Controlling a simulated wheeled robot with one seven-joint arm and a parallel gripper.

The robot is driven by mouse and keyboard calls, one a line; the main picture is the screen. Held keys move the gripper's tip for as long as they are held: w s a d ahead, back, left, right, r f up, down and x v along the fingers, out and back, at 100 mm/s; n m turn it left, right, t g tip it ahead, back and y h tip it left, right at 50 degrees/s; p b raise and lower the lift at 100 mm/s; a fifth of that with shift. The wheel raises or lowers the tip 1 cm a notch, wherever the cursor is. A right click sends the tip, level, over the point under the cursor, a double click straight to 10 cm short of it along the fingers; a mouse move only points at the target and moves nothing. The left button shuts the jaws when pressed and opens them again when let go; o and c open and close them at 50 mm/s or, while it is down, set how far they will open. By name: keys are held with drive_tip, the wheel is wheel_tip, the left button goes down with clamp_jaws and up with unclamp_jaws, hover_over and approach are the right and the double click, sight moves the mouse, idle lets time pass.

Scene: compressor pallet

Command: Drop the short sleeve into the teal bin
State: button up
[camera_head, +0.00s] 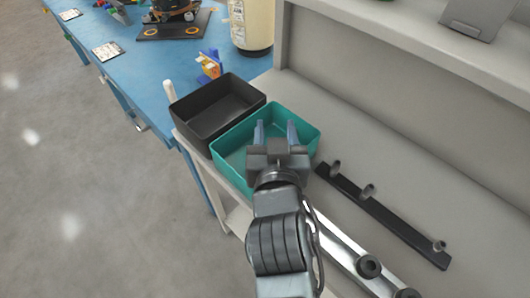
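The teal bin (226,172) stands on the light shelf in the middle of the view. My gripper (276,128) is over its right part, pointing away from me. Its two fingers are apart, with teal bin showing between them and nothing visibly held. My gripper and wrist hide part of the bin's inside; no sleeve shows in the part that I see. A black strip (397,219) to the right carries a few small grey upright cylinders (367,190). I cannot tell whether any of them is the short sleeve.
A black empty-looking bin (203,121) stands close left of the teal bin. A metal rail (343,243) with dark knobs lies near my arm. A blue table (150,83) holds a large cream container (250,25). A raised ledge (400,48) borders the shelf at the back right.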

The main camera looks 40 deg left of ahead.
drive_tip(key=v, duration=0.8)
drive_tip(key=shift+b, duration=0.3)
drive_tip(key=shift+f, duration=0.1)
